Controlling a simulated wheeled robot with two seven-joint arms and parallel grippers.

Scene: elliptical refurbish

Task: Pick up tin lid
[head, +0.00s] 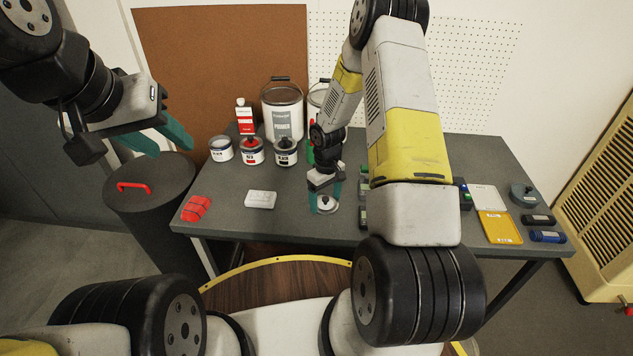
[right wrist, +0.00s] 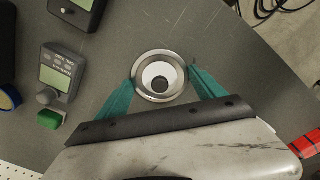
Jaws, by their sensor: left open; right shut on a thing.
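The tin lid (head: 327,206) is a small round silver disc with a pale centre and a dark knob, near the front middle of the table. In the right wrist view the lid (right wrist: 163,77) sits between the teal fingertips of my right gripper (right wrist: 163,79), which touch its rim on both sides. My right gripper (head: 325,196) is shut on the lid, at or very close to the tabletop; I cannot tell whether there is a gap below. My left gripper (head: 160,138) is open and empty, raised at the left above the black bin.
Paint tins (head: 252,151) and a large primer can (head: 282,112) stand at the back left. A white block (head: 261,199) and a red item (head: 196,208) lie left of the lid. A grey meter (right wrist: 61,72) lies nearby. A yellow tray (head: 499,228) is at the right.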

